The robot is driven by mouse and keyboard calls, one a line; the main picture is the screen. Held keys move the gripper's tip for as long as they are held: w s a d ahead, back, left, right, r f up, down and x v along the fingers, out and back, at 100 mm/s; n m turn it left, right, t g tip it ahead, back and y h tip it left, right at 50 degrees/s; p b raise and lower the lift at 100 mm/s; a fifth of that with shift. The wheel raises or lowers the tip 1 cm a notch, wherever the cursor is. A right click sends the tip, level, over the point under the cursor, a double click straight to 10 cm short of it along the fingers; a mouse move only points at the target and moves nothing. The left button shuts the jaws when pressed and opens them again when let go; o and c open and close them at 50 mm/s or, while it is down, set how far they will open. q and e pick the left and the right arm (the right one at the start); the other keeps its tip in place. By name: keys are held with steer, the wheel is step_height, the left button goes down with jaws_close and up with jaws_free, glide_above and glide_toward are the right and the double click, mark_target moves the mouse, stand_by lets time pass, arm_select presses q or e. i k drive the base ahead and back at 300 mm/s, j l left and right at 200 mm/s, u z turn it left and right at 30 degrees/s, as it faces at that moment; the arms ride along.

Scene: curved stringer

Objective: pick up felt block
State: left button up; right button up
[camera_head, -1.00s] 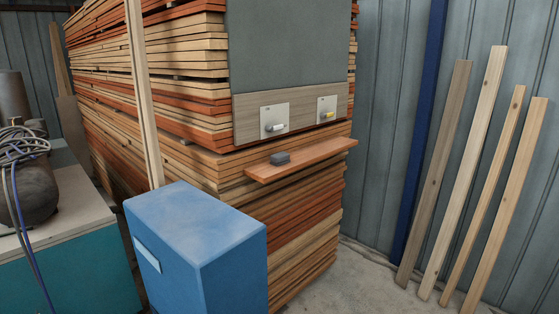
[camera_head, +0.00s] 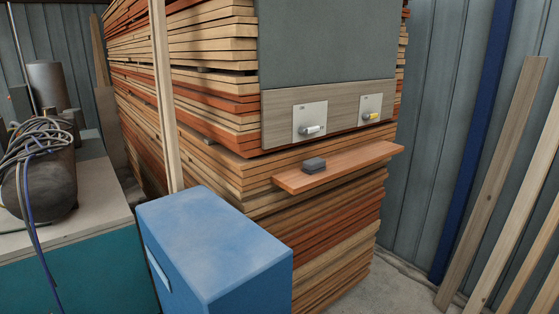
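A small dark grey block (camera_head: 314,165), which looks like the felt block, lies on a narrow reddish-brown wooden shelf (camera_head: 350,166). It sits toward the shelf's left end. The shelf sticks out from a stack of planks, below a grey board with a wood strip. Neither of my grippers is in view.
A blue box (camera_head: 215,245) stands in front of the plank stack (camera_head: 215,100), left of the shelf. Two white plates with a white holder (camera_head: 312,129) and a yellow one (camera_head: 372,115) are above the shelf. A teal bench (camera_head: 80,270) is at left. Planks (camera_head: 490,185) lean at right.

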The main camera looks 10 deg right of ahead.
mark_target(314, 165)
steer(key=i+l+u, duration=0.75)
steer(key=k+l, duration=0.05)
steer(key=k, duration=0.05)
